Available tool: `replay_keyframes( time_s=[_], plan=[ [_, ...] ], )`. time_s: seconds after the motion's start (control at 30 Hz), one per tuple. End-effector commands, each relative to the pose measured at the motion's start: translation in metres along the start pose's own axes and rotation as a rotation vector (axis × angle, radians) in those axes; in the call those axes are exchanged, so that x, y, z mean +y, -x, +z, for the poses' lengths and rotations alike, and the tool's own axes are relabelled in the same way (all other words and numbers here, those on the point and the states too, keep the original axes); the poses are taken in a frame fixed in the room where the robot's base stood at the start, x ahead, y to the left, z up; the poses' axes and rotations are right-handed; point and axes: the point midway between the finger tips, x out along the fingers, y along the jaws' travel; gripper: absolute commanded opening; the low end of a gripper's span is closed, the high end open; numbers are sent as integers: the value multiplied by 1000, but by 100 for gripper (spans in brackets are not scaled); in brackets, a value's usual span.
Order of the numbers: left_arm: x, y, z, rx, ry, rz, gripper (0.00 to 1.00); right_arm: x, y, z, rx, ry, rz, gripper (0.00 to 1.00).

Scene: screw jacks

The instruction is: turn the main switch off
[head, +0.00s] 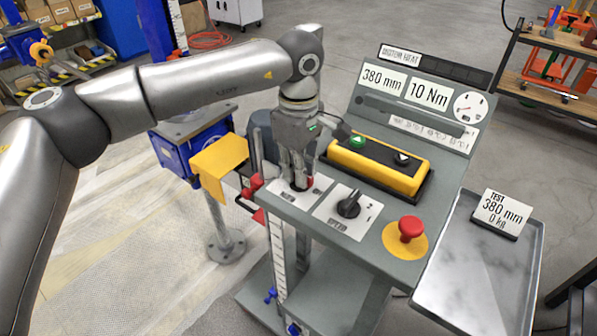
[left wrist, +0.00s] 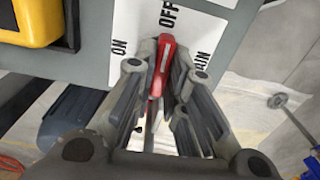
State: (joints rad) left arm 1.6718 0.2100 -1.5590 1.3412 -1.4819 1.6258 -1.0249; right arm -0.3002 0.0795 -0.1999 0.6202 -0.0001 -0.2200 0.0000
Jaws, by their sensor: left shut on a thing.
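The main switch has a red handle (left wrist: 165,58) on a white plate marked ON, OFF and MAIN. In the left wrist view the handle's tip points toward the word OFF, and ON is off to its left. My left gripper (head: 297,186) reaches down onto the panel and is shut on the red handle, with a finger on each side. In the head view the fingers hide most of the switch; its white plate (head: 287,201) shows around them. My right gripper is not in view.
On the panel (head: 285,215), a black speed knob (head: 349,204), a red mushroom button (head: 410,228) and a yellow push-button box (head: 377,165) sit close to the gripper. A grey tray (head: 480,265) with a test sign (head: 502,212) is at the right.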

Motion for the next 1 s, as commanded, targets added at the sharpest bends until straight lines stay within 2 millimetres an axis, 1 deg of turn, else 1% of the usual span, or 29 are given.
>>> replay_keyframes(
  time_s=[0.27, 0.67, 0.7, 0.83, 1.0],
  plan=[
    [1, 1, 0, 0, -52, 3, 0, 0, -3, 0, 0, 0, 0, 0],
    [1, 1, 0, 0, -57, 3, 0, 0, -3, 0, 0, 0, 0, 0],
    [1, 1, 0, 0, -57, 3, 18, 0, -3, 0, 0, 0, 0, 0],
    [1, 1, 0, 0, -56, 3, 34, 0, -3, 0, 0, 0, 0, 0],
    [1, 0, 0, 0, -55, 1, 34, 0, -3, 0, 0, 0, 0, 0]
  ],
)
